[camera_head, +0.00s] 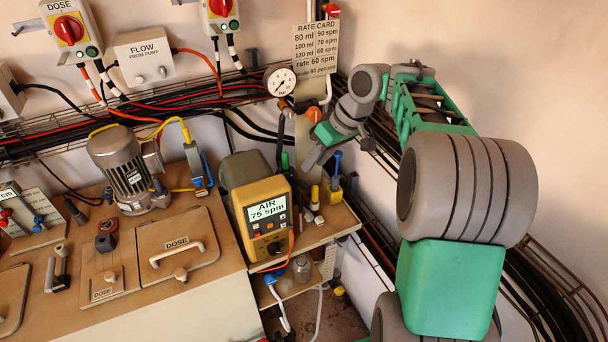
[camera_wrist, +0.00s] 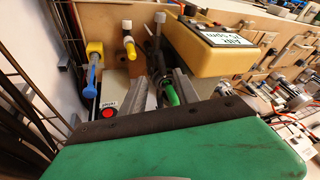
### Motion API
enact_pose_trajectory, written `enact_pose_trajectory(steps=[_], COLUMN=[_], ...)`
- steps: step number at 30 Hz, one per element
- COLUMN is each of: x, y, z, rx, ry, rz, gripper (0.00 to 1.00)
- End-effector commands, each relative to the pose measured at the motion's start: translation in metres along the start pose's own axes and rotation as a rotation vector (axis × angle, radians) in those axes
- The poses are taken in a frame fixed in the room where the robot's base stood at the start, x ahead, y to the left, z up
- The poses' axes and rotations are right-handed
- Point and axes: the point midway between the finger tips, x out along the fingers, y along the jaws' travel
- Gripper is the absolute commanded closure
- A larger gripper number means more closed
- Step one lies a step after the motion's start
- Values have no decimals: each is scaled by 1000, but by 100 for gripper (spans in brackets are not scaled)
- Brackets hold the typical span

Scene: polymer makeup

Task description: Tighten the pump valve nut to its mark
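My gripper (camera_head: 309,160) hangs over the small shelf at the right end of the bench, fingers pointing down and left. In the wrist view my gripper (camera_wrist: 160,82) shows two grey fingers with a gap between them. A green-handled tool (camera_wrist: 172,93) and a dark shaft show in or beyond that gap; neither looks gripped. The yellow pump unit (camera_head: 265,218) reads "AIR 75 spm" and stands left of my gripper; it also shows in the wrist view (camera_wrist: 207,62). I cannot make out the valve nut or its mark in either view.
A blue-handled tool (camera_head: 336,165) and a yellow-handled tool (camera_head: 315,195) stand on the shelf (camera_head: 338,219). A pressure gauge (camera_head: 280,81) and an orange knob (camera_head: 314,114) are on the wall column behind. A rate card (camera_head: 316,49) hangs above. Cables run along the wall.

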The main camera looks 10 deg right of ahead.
Motion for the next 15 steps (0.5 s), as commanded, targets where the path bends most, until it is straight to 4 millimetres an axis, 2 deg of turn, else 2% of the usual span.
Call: enact_pose_trajectory(steps=[9, 15], x=[57, 74], y=[-3, -2], z=[-1, -1], rx=[-3, -3], ry=[-2, -1], rz=[-3, 0], gripper=[63, 63])
